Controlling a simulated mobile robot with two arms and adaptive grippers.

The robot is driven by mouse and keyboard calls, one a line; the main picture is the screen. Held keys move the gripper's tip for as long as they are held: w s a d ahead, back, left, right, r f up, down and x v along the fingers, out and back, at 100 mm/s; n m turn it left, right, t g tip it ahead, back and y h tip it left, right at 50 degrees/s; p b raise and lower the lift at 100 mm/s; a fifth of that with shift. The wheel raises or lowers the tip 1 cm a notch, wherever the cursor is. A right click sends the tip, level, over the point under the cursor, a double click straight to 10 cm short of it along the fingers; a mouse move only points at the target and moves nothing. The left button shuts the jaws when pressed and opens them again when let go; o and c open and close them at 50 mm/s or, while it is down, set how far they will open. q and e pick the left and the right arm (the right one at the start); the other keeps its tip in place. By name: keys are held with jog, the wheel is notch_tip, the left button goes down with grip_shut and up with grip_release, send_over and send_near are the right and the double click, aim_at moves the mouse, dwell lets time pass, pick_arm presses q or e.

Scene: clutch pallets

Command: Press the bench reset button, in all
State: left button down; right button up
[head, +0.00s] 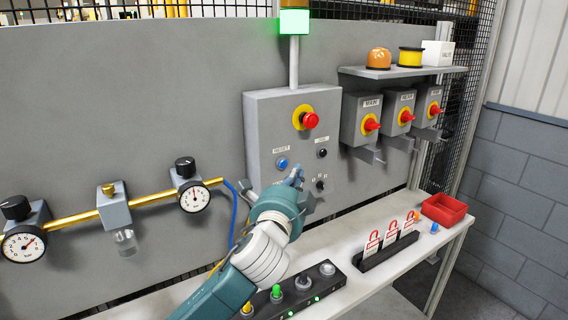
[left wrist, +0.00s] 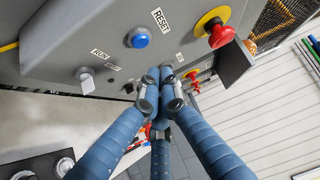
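The blue reset button (head: 282,163) sits under a RESET label on the grey control box (head: 265,112) at the back of the bench. It also shows in the left wrist view (left wrist: 139,38), uncovered. My left gripper (head: 297,176) is in front of the box, just right of and below the button in the head view. In the left wrist view its blue fingers (left wrist: 165,76) are drawn together at the tips with nothing between them. The tips appear apart from the button. My right gripper is in neither view.
A red emergency stop (head: 309,120), a black button (head: 322,153) and a dark selector (head: 320,185) share the box. Red-handled switches (head: 370,124) stand to its right. Gauges (head: 194,196) on a brass pipe are at left. A lockout tag rack (head: 390,250) and red bin (head: 444,209) stand on the bench.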

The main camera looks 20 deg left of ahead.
pick_arm(q)
jog(key=shift+s+d, duration=0.75)
jog(key=shift+d, duration=0.2)
